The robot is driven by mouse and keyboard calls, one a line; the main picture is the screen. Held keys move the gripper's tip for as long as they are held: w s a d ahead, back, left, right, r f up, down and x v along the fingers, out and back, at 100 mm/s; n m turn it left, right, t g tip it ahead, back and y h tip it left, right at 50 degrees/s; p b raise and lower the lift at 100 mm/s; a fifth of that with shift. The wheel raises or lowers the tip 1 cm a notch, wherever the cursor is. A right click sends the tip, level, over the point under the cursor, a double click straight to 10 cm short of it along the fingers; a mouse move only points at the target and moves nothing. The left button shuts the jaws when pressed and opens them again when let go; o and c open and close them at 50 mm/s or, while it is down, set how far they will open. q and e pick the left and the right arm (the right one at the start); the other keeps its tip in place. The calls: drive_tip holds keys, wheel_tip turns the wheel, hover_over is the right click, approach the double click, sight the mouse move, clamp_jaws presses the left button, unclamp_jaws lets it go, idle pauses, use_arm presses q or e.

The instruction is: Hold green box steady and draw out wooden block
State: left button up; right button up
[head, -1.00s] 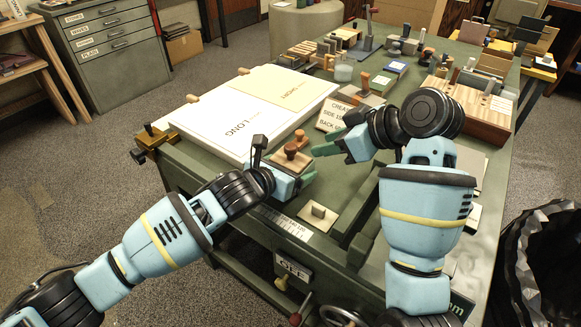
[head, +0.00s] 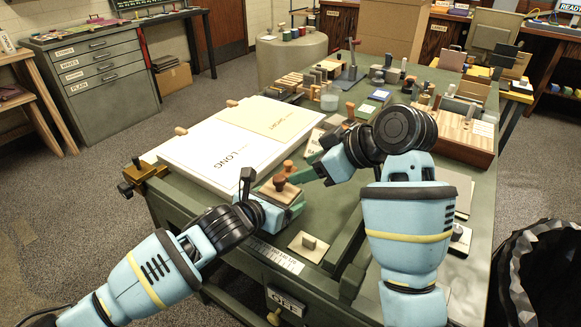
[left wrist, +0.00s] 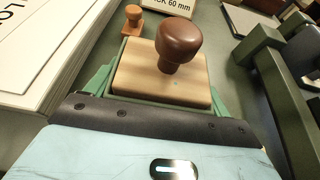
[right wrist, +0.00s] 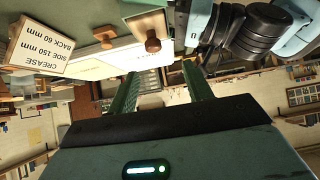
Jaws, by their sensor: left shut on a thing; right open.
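The wooden block (left wrist: 135,72) is pale, with a round dark brown knob (left wrist: 178,42) on top, and sits in the green box (left wrist: 122,97). The knob also shows in the head view (head: 280,183) and the right wrist view (right wrist: 152,40). My left gripper (head: 272,194) is shut on the green box, a finger along each side. The box's lower part is hidden. My right gripper (head: 308,176) is open and empty, just right of the knob in the head view. Its green fingers (right wrist: 160,85) stand apart, with the knob beyond them and nothing between.
A small orange-brown stamp (left wrist: 133,17) stands just behind the box. A thick white paper stack (head: 190,155) lies to the left. A small plate with a grey knob (head: 308,243) lies in front. A sign reading CREASE (right wrist: 38,45) stands nearby. Crowded tools fill the table's back.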

sight(282, 179)
drive_tip(key=r+g+h, duration=0.1)
drive_tip(key=w+a+r+m+h, duration=0.1)
drive_tip(key=h, duration=0.1)
drive_tip(key=a+r+m+g+h, duration=0.1)
drive_tip(key=r+h, duration=0.1)
drive_tip(key=shift+w+r+g, duration=0.1)
drive_tip(key=shift+w+g, duration=0.1)
drive_tip(key=shift+g, duration=0.1)
drive_tip(key=x, duration=1.2)
clamp_jaws()
idle(0.6)
